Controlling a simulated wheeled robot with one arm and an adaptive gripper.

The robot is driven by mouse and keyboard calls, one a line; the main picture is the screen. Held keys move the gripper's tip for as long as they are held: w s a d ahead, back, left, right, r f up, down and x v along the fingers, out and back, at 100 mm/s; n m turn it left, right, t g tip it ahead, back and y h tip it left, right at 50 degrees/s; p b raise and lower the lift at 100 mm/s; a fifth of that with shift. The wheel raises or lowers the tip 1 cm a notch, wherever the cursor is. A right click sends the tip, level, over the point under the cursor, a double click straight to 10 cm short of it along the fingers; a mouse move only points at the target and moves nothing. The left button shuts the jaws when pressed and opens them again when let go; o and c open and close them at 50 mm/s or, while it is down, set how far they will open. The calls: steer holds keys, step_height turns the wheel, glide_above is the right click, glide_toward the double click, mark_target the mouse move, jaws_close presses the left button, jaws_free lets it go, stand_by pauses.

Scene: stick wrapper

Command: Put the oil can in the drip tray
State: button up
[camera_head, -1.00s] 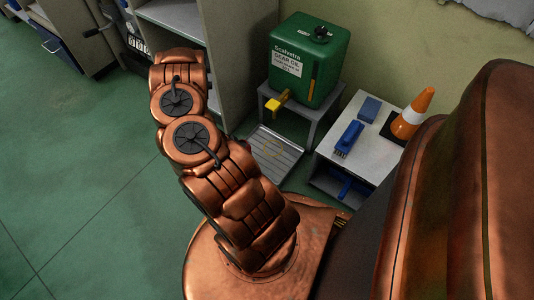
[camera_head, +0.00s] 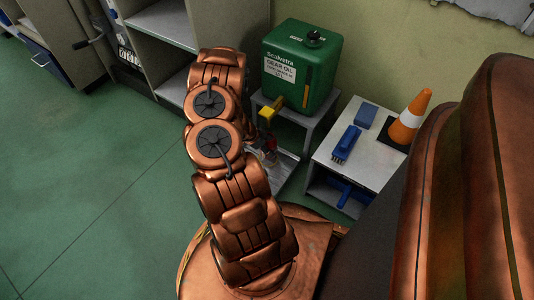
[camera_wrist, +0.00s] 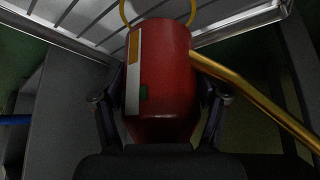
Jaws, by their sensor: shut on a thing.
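The red oil can (camera_wrist: 160,70) fills the middle of the wrist view, with a yellow loop handle at its top and a brass spout reaching to the right. My gripper (camera_wrist: 160,105) is shut on it, one finger on each side of its body. The slatted metal drip tray (camera_wrist: 235,14) lies past the can at the top of the wrist view. In the head view a little red of the can (camera_head: 269,147) shows beside my arm, over the drip tray (camera_head: 286,167). My arm hides most of the gripper there. I cannot tell whether can and tray touch.
A green gear oil drum (camera_head: 300,70) with a yellow tap stands on a low grey stand (camera_head: 323,117) behind the tray. A white side table (camera_head: 350,155) at right holds a blue brush (camera_head: 346,143), a blue block and an orange cone (camera_head: 410,115). Shelving stands at back left.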

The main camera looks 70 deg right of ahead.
steer(key=shift+f+b, duration=1.05)
steer(key=shift+f, duration=0.7)
steer(key=shift+f, duration=0.1)
steer(key=o, duration=1.6)
steer(key=shift+c, duration=0.2)
